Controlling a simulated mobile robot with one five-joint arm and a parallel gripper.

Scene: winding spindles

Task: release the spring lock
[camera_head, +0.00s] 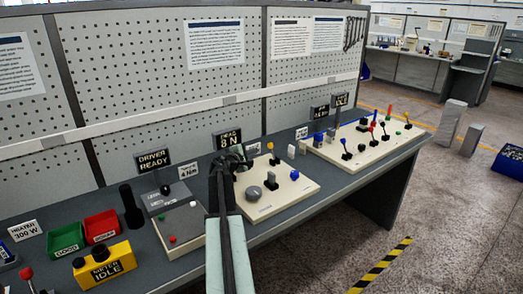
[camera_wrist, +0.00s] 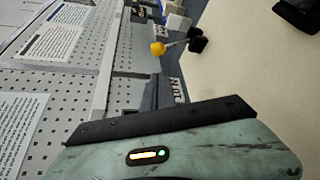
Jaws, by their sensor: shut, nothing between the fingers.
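My gripper (camera_head: 222,166) is dark, on a pale green arm, and is shut and empty. It hangs over the left edge of a cream control panel (camera_head: 284,203) on the bench. At the panel's back stands a lever with a yellow knob (camera_head: 271,147); in the wrist view the yellow knob (camera_wrist: 158,48) sits on a thin rod from a black base (camera_wrist: 199,40). My gripper is apart from it. No label I can read marks the spring lock.
A display reading 8 N (camera_head: 229,140) stands behind the gripper. To the left are a driver box (camera_head: 163,201), a black cylinder (camera_head: 131,206), red and green bins and a yellow meter (camera_head: 104,265). A second cream panel (camera_head: 365,150) with several levers is at right.

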